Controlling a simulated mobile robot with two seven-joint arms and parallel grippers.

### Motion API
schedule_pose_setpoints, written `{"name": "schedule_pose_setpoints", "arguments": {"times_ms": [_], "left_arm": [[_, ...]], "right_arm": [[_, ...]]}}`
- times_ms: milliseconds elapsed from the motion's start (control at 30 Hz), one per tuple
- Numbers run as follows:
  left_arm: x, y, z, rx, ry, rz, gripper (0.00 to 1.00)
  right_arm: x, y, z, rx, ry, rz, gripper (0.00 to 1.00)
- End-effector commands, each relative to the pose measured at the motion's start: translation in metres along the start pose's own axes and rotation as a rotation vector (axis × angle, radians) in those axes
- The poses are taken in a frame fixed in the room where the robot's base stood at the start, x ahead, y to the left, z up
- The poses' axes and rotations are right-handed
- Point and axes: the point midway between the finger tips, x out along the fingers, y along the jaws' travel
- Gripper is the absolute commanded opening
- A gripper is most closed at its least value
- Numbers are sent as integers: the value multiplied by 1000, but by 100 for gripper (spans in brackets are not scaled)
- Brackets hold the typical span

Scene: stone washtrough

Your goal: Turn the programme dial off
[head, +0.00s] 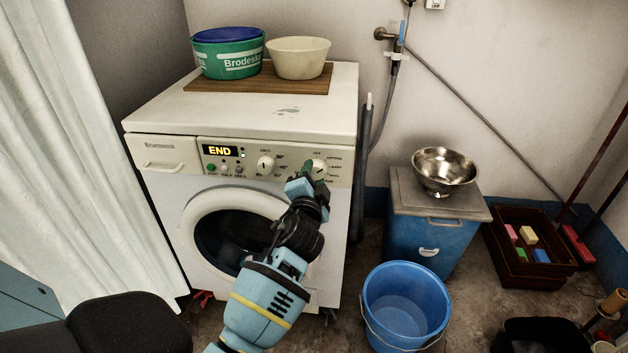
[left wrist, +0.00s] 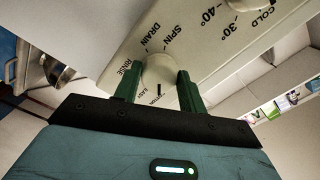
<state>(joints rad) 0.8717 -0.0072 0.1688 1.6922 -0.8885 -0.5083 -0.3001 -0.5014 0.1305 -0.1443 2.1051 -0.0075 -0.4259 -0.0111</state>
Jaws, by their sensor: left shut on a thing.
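The washing machine (head: 330,215) stands against the wall with its lit display (head: 220,150) reading END. The programme dial (head: 319,165) is the pale round knob at the right of its panel. My left gripper (head: 309,170) reaches up to it from below. In the left wrist view its two green fingers (left wrist: 157,82) are shut on the sides of the programme dial (left wrist: 158,69). SPIN, DRAIN and RINSE show around the knob. A dark mark on the knob's side toward me lies near the cotton lettering. The OFF label is hidden in the wrist view. My right gripper is out of view.
The temperature dial (head: 265,163) is left of the programme dial. A green tub (head: 228,62) and a cream bowl (head: 298,58) stand on a wooden board on top. A blue bucket (head: 405,300) and a blue bin (head: 425,240) with a steel bowl (head: 444,170) stand right.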

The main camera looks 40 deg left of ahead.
Motion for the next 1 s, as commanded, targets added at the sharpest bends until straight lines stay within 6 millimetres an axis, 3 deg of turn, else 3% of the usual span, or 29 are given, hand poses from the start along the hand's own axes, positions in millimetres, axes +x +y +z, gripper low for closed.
{"name": "schedule_pose_setpoints", "arguments": {"times_ms": [600, 1000], "left_arm": [[0, 4, -1, -574, -1, 2, 18], [0, 4, -2, -806, -1, 2, 18]], "right_arm": [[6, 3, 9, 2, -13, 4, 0], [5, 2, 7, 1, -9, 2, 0]]}}
